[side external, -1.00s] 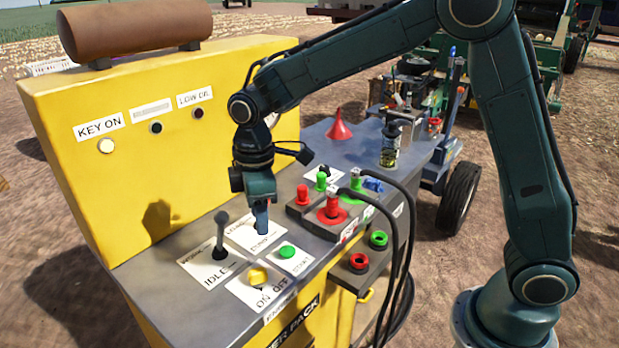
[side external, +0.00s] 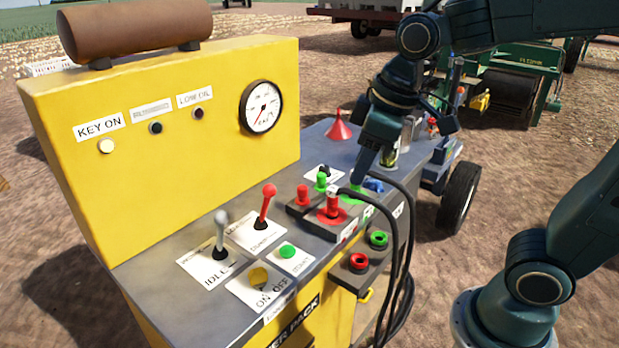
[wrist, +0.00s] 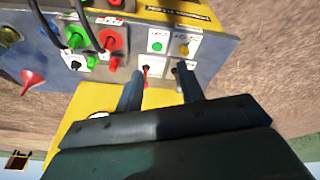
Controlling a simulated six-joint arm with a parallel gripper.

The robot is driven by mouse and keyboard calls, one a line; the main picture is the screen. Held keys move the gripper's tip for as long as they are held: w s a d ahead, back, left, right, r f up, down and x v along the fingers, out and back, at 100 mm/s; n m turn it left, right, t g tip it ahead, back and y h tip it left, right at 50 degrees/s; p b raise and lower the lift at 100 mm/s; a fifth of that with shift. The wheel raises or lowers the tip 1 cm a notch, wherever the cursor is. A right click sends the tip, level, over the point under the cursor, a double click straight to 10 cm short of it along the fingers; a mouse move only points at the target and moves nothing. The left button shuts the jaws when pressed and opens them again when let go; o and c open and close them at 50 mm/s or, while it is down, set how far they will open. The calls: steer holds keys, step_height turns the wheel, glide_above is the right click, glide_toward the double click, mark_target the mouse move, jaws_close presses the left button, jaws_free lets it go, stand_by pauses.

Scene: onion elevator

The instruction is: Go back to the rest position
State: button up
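My gripper (side external: 363,168) is at the right of the control panel in the side view, raised and pointing down, in front of the coupling block from this angle. In the wrist view its two fingers (wrist: 160,86) stand apart with nothing between them. The red-handled lever (side external: 265,204) stands free of my gripper. The grey-handled lever (side external: 221,232) is upright beside the IDLE label. My gripper's height above the panel is hard to tell.
Red and green couplings (side external: 332,208) with black hoses (side external: 400,245) sit at the panel's right. A red funnel (side external: 339,126) stands behind. The yellow panel wall (side external: 160,195) rises at left. Open dirt ground lies to the right.

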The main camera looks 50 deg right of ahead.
steer(key=s+d+m+t, duration=0.2)
steer(key=s+d+m, duration=0.1)
steer(key=s, duration=0.7)
steer(key=shift+s+f+m, duration=0.25)
steer(key=shift+f+m, duration=0.05)
steer(key=shift+m, duration=0.4)
steer(key=shift+d, duration=0.1)
steer(key=shift+c, duration=0.2)
